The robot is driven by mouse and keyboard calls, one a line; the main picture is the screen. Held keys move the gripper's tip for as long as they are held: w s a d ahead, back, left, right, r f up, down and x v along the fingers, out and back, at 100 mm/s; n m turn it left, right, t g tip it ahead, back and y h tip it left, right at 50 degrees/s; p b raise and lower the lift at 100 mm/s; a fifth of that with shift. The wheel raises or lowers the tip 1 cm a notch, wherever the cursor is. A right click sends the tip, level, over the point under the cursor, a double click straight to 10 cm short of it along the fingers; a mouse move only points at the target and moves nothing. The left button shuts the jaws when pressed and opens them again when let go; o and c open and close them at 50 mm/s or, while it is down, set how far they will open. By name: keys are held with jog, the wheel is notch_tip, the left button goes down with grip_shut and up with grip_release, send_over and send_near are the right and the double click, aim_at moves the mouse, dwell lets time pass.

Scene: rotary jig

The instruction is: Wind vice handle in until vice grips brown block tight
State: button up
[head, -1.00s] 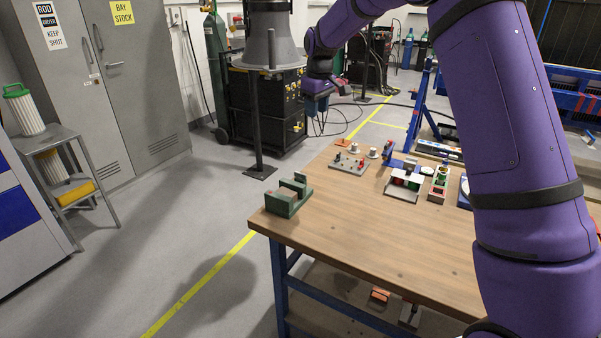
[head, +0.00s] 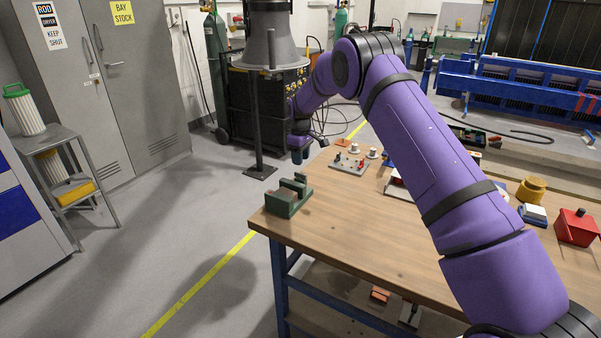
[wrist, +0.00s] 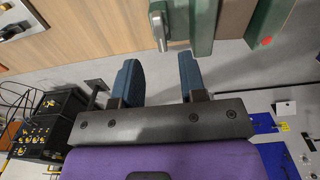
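The green vice (head: 287,203) sits on the near left corner of the wooden table. In the wrist view, its green body (wrist: 201,28) is at the top, with the grey metal handle (wrist: 158,24) on its left side. A brown block (wrist: 233,18) shows between the green jaws; whether both jaws touch it is unclear. My gripper (wrist: 160,75) is open and empty, its two blue fingers apart just short of the handle's end in the picture. In the head view my gripper (head: 300,150) hangs beyond the vice, past the table's far left edge.
A grey plate with pegs (head: 348,163) stands behind the vice on the table (head: 350,230). A yellow round thing (head: 531,189) and a red box (head: 576,227) are at the right. A grey stand (head: 258,120) rises from the floor near my gripper. Table around the vice's front is clear.

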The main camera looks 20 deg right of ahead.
aim_at(300, 173)
jog(key=shift+f, duration=3.15)
grip_shut()
